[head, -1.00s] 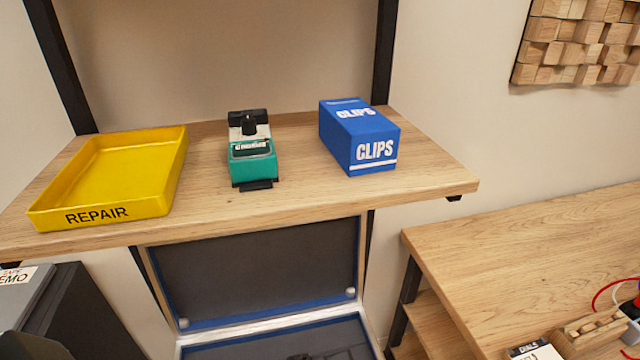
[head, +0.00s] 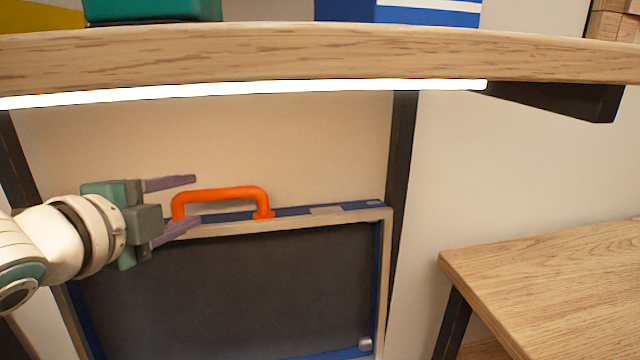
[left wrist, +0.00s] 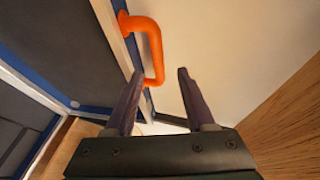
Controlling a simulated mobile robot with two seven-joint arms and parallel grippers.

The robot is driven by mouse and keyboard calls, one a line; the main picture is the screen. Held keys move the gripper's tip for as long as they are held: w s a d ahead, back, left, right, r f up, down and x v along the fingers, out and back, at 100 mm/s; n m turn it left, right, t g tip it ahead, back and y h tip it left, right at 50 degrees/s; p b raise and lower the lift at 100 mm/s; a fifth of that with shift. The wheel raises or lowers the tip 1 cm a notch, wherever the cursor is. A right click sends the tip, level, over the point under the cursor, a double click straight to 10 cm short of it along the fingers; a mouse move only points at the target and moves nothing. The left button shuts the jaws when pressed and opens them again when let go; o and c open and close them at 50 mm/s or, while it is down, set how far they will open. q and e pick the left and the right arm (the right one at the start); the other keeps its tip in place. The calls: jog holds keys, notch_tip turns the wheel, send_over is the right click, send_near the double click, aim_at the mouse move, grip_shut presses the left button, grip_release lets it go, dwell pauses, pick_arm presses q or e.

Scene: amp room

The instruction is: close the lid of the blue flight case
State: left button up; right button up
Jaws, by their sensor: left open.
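The blue flight case's lid (head: 240,285) stands open and upright below the shelf, its dark lining facing me. An orange handle (head: 222,195) is on the lid's top edge. In the left wrist view the lid (left wrist: 62,45) and the handle (left wrist: 152,45) also show, with part of the case's lower half (left wrist: 20,125) at the left. My left gripper (head: 188,205) is open and empty, at the left end of the handle. In the left wrist view its fingers (left wrist: 158,95) point toward the handle's near end. I cannot tell whether they touch it. My right gripper is not in view.
A wooden shelf (head: 300,58) with a light strip runs above the lid. A teal item (head: 150,10) and a blue box (head: 400,12) stand on it. A wooden desk (head: 560,275) is at the right. A dark upright (head: 398,150) stands beside the lid.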

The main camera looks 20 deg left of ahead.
aim_at(214, 196)
pick_arm(q)
jog(key=x, duration=0.2)
jog(key=b+x, duration=0.1)
jog(key=x, duration=0.2)
jog(key=b+x, duration=0.1)
jog(key=x, duration=0.1)
jog(key=shift+f, duration=0.3)
jog(key=shift+w+f, duration=0.15)
jog(key=shift+w, duration=0.55)
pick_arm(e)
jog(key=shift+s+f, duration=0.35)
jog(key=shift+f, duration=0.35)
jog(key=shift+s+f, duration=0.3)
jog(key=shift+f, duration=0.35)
pick_arm(q)
grip_shut()
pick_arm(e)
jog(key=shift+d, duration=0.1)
